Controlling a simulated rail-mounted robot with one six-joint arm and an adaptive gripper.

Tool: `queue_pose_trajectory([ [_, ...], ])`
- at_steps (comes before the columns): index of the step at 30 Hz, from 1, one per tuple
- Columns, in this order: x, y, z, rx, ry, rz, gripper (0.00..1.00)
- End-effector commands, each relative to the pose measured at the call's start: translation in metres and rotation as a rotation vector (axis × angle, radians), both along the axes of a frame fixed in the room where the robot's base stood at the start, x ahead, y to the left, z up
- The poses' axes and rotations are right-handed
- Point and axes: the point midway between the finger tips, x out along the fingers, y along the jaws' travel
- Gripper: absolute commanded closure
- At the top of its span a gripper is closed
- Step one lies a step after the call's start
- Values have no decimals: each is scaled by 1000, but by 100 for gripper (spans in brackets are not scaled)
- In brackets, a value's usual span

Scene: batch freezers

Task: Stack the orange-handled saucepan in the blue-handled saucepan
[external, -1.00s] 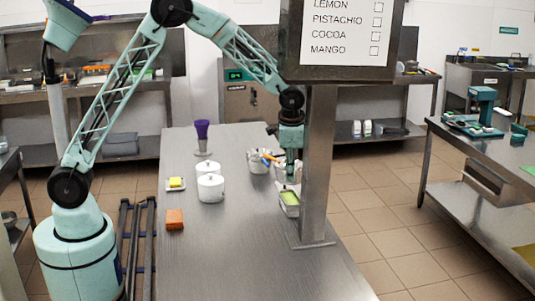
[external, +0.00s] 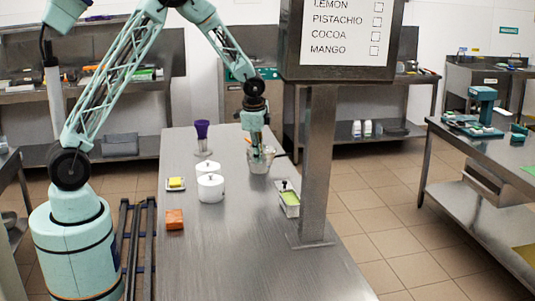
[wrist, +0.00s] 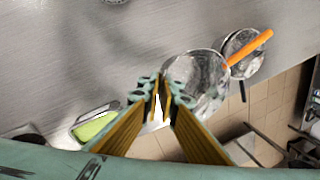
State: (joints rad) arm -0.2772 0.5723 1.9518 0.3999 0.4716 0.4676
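The orange-handled saucepan (wrist: 192,77) is a shiny metal pan whose orange handle points up right in the wrist view. My gripper (wrist: 163,92) is closed on its left rim, and the pan looks raised above the table. In the external view my gripper (external: 257,148) is over the saucepan (external: 261,164). The other saucepan (wrist: 238,42) stands on the table to the right in the wrist view, partly under the orange handle. A short dark handle, probably the blue one, sticks out below it. In the external view it is mostly hidden behind the held pan.
A rectangular container with green contents (external: 289,201) sits near the signpost (external: 318,170). White lidded pots (external: 211,188), an orange block (external: 174,219), a yellow item on a dish (external: 176,184) and a purple cup (external: 202,130) stand left. The table's front is clear.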

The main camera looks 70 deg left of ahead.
Motion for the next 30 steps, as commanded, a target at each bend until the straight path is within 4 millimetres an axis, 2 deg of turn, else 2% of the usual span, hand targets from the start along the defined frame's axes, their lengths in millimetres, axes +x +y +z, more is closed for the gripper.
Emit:
queue_pose_trajectory([
  [1, -6, 13, 3, 0, -1, -5, 100],
  [6, -25, 48, 2, 2, -2, -41, 100],
  [18, -78, 125, 1, 11, -8, -123, 100],
  [24, -105, 156, 2, 19, -13, -161, 100],
  [30, -124, 176, 2, 25, -17, -187, 100],
])
